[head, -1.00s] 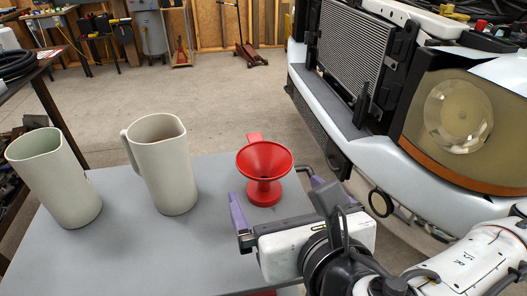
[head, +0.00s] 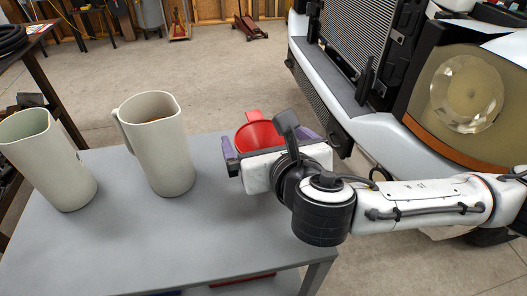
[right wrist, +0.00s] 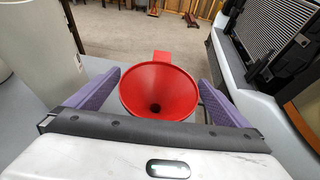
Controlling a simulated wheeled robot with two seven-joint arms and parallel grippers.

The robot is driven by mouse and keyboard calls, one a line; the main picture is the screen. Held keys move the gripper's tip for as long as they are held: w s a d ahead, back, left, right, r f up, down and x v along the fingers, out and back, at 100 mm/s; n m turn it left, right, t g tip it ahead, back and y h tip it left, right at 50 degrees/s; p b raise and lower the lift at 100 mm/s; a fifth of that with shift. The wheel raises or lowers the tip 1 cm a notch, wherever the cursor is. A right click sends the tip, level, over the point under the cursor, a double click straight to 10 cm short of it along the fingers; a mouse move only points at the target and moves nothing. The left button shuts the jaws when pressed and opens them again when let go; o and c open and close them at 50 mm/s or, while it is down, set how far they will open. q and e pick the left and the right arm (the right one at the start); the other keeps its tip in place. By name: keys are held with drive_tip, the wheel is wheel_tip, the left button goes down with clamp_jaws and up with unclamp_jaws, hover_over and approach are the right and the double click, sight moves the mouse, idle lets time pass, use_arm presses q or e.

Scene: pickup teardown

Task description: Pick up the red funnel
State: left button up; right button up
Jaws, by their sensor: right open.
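My left gripper is not in view.
Two pale pitchers stand on the grey cart (head: 225,240): one in the middle (head: 160,150), one at the left (head: 50,165). A pickup front with grille and headlight (head: 465,95) stands close on the right. The cart's front middle is clear.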

drive_tip(key=shift+w+a, duration=0.1)
drive_tip(key=shift+w, duration=0.05)
drive_tip(key=c, duration=1)
